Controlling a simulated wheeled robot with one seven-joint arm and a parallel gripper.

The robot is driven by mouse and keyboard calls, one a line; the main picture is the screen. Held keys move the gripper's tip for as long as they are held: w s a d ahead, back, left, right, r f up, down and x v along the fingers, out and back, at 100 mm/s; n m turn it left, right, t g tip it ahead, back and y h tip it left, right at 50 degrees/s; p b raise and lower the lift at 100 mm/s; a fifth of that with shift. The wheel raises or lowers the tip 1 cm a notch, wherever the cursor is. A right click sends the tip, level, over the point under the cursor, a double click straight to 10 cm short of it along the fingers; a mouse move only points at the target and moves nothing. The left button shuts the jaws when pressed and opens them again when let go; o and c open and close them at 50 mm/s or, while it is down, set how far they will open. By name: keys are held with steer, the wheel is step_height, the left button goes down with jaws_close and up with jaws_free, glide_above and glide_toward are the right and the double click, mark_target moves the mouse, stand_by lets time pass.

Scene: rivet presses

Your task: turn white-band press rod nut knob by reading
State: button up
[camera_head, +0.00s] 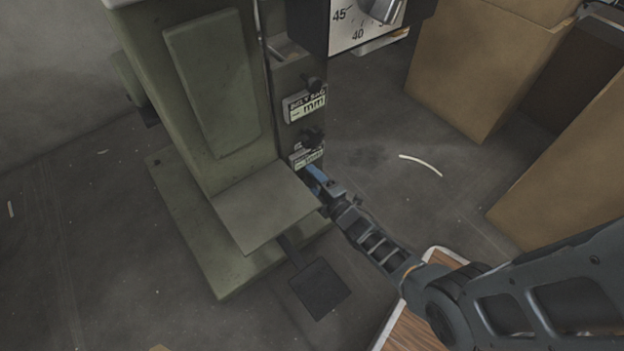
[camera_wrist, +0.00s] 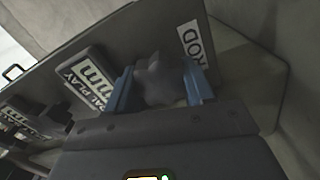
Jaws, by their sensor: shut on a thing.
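A green press (camera_head: 215,110) stands on a green base plate, with a dark side panel that carries black knobs and label plates. No white band shows on the part in view. My gripper (camera_head: 318,177) is at the lower part of this panel, seen from the side. In the wrist view, the blue fingers of my gripper (camera_wrist: 161,90) are shut on a dark lobed knob (camera_wrist: 160,80). A white label reading "ROD" (camera_wrist: 189,40) is beside this knob. The knob is hidden in the head view.
An upper plate reads "mm" (camera_head: 307,107), with a black knob (camera_head: 311,138) below it. A dial (camera_head: 365,22) showing 40 and 45 is at the top, partly cut off. A dark pedal (camera_head: 320,289) juts out in front. Cardboard boxes (camera_head: 478,70) stand at right.

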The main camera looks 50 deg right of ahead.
steer(key=m, duration=0.6)
steer(key=shift+a, duration=0.1)
steer(key=m, duration=0.6)
steer(key=shift+m, duration=0.4)
steer(key=m, duration=0.6)
steer(key=shift+d, duration=0.2)
steer(key=m, duration=0.5)
steer(key=shift+s+d, duration=0.1)
steer(key=shift+m, duration=0.5)
steer(key=o, duration=1)
steer(key=shift+p+v, duration=1.05)
steer(key=shift+v, duration=2.85)
